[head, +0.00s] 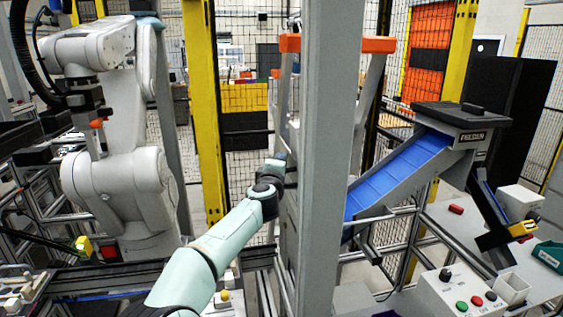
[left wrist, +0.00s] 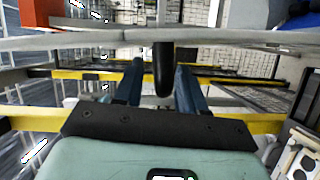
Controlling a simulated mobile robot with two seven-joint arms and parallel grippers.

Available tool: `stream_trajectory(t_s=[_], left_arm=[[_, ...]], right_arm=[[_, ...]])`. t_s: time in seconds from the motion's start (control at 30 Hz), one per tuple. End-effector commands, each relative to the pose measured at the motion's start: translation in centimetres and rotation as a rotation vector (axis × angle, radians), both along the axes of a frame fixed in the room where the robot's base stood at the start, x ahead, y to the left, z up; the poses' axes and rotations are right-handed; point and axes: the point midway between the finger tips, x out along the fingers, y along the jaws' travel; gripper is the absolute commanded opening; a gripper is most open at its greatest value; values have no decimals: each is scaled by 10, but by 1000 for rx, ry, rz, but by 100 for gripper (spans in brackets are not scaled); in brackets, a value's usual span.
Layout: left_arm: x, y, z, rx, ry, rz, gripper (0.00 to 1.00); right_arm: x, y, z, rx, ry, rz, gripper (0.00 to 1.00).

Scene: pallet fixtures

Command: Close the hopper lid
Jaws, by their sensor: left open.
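The hopper (head: 467,138) stands at the upper right in the head view, at the top of a blue conveyor. Its dark lid (head: 435,112), with a black block on top, appears to lie flat across it; any small gap cannot be made out. My right gripper is not in view.
The grey post (head: 331,150) stands between my left arm and the hopper. The blue conveyor (head: 400,172) slopes down left from the hopper. A control box (head: 455,290) with buttons and a green bin (head: 548,255) are at lower right. A grey robot arm (head: 120,190) stands left.

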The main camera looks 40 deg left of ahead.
Motion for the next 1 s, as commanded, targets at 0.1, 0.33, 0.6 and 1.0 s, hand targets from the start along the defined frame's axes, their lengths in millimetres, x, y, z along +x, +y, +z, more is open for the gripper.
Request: stream_trajectory(t_s=[0.1,0.33,0.6,1.0], left_arm=[[6,4,1,0,-1,1,40],[7,4,-1,0,0,0,40],[7,4,-1,0,0,0,0],[45,-27,11,-2,-4,-5,0]], right_arm=[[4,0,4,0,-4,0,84],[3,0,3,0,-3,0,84],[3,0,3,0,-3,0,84],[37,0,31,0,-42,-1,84]])
